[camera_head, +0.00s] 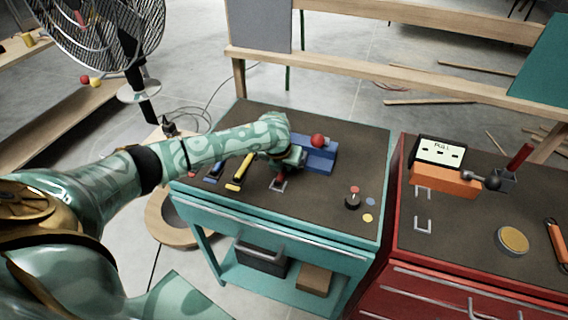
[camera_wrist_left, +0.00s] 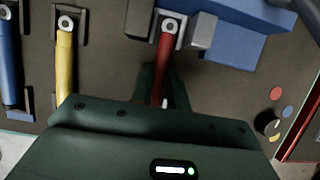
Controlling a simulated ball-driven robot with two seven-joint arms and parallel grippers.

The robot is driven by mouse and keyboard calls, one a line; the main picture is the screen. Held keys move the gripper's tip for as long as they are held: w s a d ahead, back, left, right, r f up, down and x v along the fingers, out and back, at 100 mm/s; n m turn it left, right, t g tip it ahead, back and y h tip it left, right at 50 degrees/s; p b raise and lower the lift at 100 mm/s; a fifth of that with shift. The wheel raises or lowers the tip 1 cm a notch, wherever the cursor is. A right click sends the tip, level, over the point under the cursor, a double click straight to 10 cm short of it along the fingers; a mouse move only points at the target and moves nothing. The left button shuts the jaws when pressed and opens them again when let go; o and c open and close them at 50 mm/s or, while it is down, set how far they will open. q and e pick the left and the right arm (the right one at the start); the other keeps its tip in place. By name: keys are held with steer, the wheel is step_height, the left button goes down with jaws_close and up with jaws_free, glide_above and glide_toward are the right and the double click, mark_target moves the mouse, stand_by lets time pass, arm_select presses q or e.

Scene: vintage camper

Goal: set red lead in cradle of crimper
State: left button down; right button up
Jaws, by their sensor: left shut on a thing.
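The red lead (camera_wrist_left: 163,60) runs up from between the dark green fingers of my left gripper (camera_wrist_left: 165,88) in the left wrist view. The gripper is shut on it; in the head view my left gripper (camera_head: 288,160) is low over the teal cart. The lead's ring end (camera_wrist_left: 169,25) shows at a light grey bracket, close to the blue crimper base (camera_wrist_left: 235,50). I cannot tell whether it rests in the bracket or just above it. The blue crimper (camera_head: 318,160), with a red ball (camera_head: 318,141), stands beyond and right of the gripper. My right gripper is not in view.
A yellow lead (camera_wrist_left: 65,65) and a blue lead (camera_wrist_left: 10,60) lie left of the red one. A black knob (camera_head: 353,201) and coloured buttons are at the cart's right. A red cart (camera_head: 455,240) with an orange device (camera_head: 443,184) stands to the right.

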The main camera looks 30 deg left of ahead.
arm_select(q)
steer(key=shift+f, duration=0.5)
stand_by(0.3)
steer(key=c, duration=1.3)
jaws_free()
